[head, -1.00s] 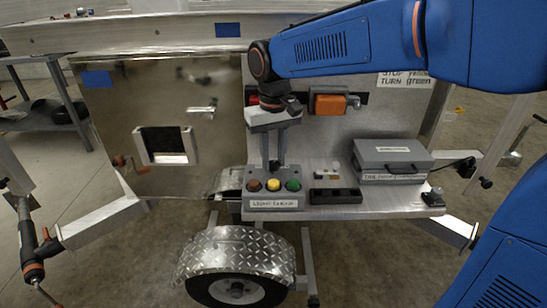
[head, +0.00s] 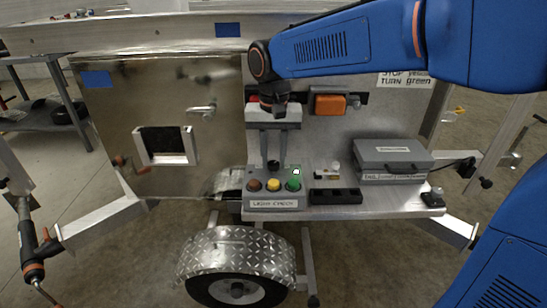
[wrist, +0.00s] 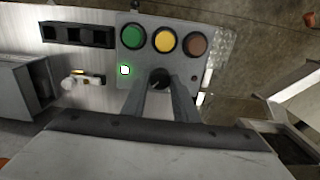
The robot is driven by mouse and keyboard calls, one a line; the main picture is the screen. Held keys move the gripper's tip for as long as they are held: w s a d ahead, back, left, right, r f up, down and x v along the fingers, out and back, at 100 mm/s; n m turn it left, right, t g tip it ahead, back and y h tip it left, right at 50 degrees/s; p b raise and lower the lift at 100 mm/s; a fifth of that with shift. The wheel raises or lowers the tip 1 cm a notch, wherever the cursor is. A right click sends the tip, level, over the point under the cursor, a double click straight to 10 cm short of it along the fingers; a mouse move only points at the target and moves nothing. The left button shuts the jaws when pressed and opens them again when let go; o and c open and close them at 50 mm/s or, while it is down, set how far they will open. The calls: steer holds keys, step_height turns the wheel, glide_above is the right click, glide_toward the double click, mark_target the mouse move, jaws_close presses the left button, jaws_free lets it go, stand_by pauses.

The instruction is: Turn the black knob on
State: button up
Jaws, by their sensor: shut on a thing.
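The black knob (wrist: 160,74) stands on the light-check box (wrist: 119,45), behind the row of round buttons. In the head view the knob (head: 273,165) shows as a small dark shape at the tips of my gripper (head: 273,158). In the wrist view my gripper (wrist: 160,84) comes straight down with one finger on each side of the knob and is shut on it. The fingers hide part of the knob, and I cannot read its pointer. A small indicator (wrist: 125,70) on the box glows white with a green edge.
The box has a green button (head: 293,184), a yellow button (head: 273,184) and a brown-red button (head: 255,185) along its front. A black tray (head: 335,196) and a grey case (head: 393,160) stand to its right. A fender and wheel (head: 237,262) are below.

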mark_target(274, 163)
steer(key=o, duration=1.1)
steer(key=shift+c, duration=0.2)
step_height(274, 163, up, 18)
steer(key=shift+f, duration=0.25)
steer(key=shift+d, duration=0.1)
steer(key=s+d+f+t, duration=0.1)
steer(key=s+d+f, duration=0.35)
steer(key=d, duration=0.35)
steer(key=s+d+f+t, duration=0.1)
steer(key=s+d+f, duration=0.35)
steer(key=d, duration=0.45)
steer(key=s+d+f+t, duration=0.2)
steer(key=s+d+f, duration=0.7)
steer(key=s+f, duration=0.3)
steer(key=shift+d+f+n+t, duration=0.15)
steer(key=shift+f+n+t, duration=0.2)
steer(key=shift+f, duration=0.4)
